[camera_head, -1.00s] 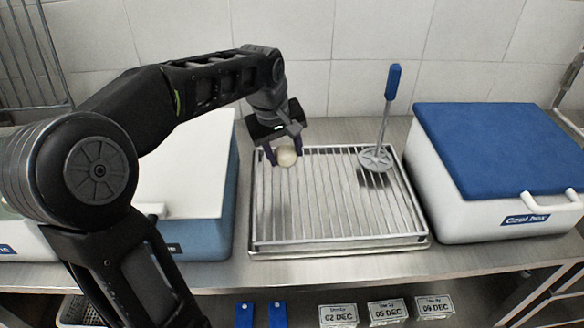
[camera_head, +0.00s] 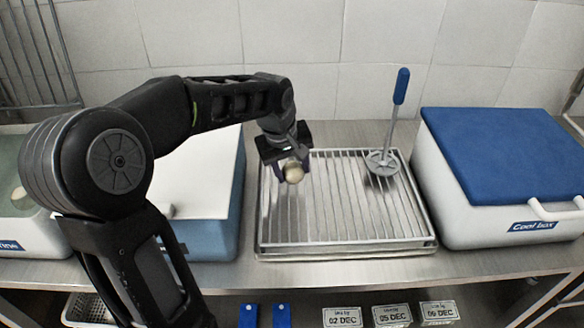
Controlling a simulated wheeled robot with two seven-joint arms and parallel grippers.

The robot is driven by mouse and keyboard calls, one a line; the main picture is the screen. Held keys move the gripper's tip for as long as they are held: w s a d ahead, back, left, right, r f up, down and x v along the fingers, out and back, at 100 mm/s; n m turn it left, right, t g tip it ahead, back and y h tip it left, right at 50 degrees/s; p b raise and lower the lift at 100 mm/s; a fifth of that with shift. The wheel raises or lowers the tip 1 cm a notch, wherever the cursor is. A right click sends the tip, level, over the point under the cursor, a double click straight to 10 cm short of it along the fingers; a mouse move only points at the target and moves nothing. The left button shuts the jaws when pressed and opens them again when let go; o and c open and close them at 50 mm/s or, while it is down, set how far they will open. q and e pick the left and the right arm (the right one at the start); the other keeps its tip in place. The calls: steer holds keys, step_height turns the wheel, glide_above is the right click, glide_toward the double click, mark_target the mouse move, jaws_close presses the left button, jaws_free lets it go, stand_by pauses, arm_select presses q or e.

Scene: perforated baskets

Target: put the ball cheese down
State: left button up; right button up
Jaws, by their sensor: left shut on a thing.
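The ball cheese (camera_head: 293,173) is a small pale round ball. My left gripper (camera_head: 291,174) is shut on it, with its fingers pointing down over the left, rear part of the metal draining rack (camera_head: 330,205). The ball appears close to the rack bars, but I cannot tell whether it touches them. My right gripper is not in view.
A blue-handled skimmer (camera_head: 393,125) stands on the rack's rear right. A cool box (camera_head: 490,165) with a blue lid is on the right. A blue-sided box with a white lid (camera_head: 215,170) is left of the rack. The rack's middle and front are clear.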

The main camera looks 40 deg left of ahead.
arm_select(q)
steer(key=shift+f, duration=0.2)
steer(key=o, duration=1.4)
steer(key=shift+r, duration=0.1)
steer(key=shift+r, duration=0.25)
steer(key=v, duration=1.1)
steer(key=shift+s+r, duration=0.2)
steer(key=shift+r, duration=0.15)
